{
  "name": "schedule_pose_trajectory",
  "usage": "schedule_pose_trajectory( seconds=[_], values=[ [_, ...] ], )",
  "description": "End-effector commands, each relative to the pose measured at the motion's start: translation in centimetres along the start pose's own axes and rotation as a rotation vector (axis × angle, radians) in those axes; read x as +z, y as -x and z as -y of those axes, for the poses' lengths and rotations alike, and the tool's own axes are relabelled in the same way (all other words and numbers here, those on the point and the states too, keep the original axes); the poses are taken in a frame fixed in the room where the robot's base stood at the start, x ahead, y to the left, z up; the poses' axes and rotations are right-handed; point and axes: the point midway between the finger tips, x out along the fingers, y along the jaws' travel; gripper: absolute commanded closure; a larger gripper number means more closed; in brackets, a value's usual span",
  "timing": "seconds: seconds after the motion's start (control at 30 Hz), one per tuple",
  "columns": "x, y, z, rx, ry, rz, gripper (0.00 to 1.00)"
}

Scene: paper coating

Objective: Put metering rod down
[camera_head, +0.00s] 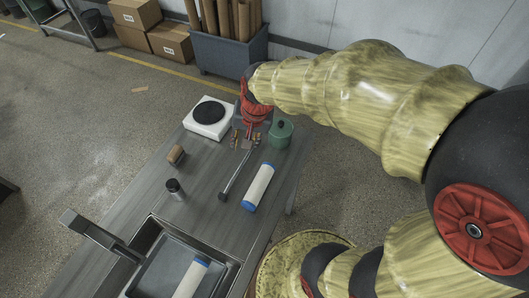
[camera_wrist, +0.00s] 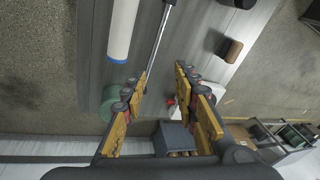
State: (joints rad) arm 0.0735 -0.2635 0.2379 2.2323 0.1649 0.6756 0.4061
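The metering rod (camera_head: 238,174) is a thin metal bar with a dark knob at its near end. It appears to lie on the grey table (camera_head: 140,196), beside a white roll with blue ends (camera_head: 259,187). In the wrist view the rod (camera_wrist: 159,36) runs down to the tip of one finger, which hides its far end. My gripper (camera_head: 246,140) is over the far part of the table. Its fingers (camera_wrist: 160,80) are spread with a clear gap and nothing gripped between them. Whether a finger touches the rod, I cannot tell.
A white hot plate (camera_head: 222,128) stands left of my gripper and a green container (camera_head: 281,131) right of it. A brown block (camera_head: 176,155) and a dark-capped jar (camera_head: 174,188) stand to the left. A sink (camera_head: 150,232) holds another roll (camera_head: 190,281).

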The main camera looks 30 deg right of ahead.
Motion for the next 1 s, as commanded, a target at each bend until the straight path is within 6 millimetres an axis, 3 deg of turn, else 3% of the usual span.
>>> schedule_pose_trajectory(
  seconds=[0.03,0.2,0.4,0.6,1.0],
  values=[
    [0.9,2.5,-0.1,-0.011,0.069,-0.032,0.71],
    [4.2,8.6,-1.3,-0.016,0.302,-0.116,0.71],
    [7.7,13.1,-3.4,-0.001,0.514,-0.199,0.71],
    [9.2,14.7,-4.6,0.013,0.606,-0.236,0.71],
    [9.4,14.4,-4.8,0.015,0.614,-0.237,0.71]
  ],
)
